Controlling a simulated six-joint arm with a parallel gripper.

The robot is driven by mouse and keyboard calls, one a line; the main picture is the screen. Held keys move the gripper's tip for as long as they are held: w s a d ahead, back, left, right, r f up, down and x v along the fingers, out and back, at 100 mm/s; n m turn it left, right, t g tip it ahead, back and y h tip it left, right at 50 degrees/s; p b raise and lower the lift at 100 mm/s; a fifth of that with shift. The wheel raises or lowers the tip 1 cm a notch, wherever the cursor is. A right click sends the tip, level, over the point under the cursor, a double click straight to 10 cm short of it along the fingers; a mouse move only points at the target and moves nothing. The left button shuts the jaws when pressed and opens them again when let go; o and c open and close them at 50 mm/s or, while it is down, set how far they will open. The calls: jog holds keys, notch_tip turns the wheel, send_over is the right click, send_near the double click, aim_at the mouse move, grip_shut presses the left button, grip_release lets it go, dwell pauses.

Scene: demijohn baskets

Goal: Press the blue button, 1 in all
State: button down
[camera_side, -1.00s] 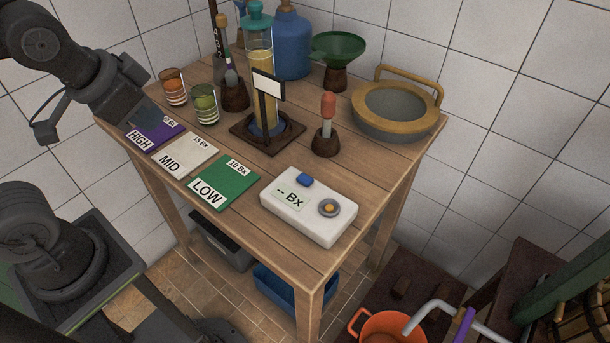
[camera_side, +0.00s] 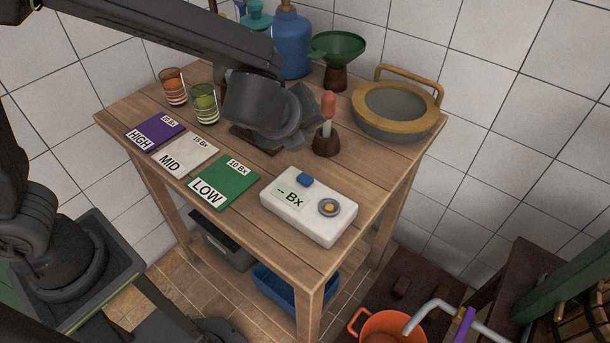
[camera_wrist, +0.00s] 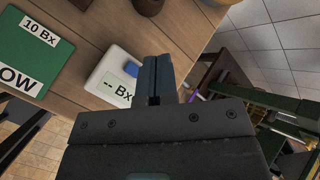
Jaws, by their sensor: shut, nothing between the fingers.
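The blue button (camera_side: 304,180) sits on top of a white meter box (camera_side: 322,230) near the front right of the table. The box also has a display reading "-- Bx" and a round grey sensor well (camera_side: 329,208) with an orange centre. In the wrist view the blue button (camera_wrist: 131,69) shows just left of the fingers, on the white box (camera_wrist: 98,76). My gripper (camera_wrist: 157,62) is shut and empty, and its fingers hide part of the box. In the side view my wrist is behind and above the box, and the fingertips cannot be made out.
Purple, white and green cards (camera_side: 224,184) lie left of the box. A red-handled dropper in a wooden stand (camera_side: 326,142) is close to my wrist. A grey basin (camera_side: 396,108), green funnel (camera_side: 338,46) and glasses (camera_side: 205,104) stand farther back. The front table edge is clear.

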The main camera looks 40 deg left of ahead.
aim_at(302, 178)
dwell(0.3)
jog(key=shift+f, duration=4.4)
jog(key=shift+f, duration=0.15)
jog(key=shift+f, duration=0.3)
jog(key=shift+f, duration=0.5)
jog(key=shift+r, duration=0.95)
jog(key=shift+r, duration=0.1)
jog(key=shift+r, duration=2.4)
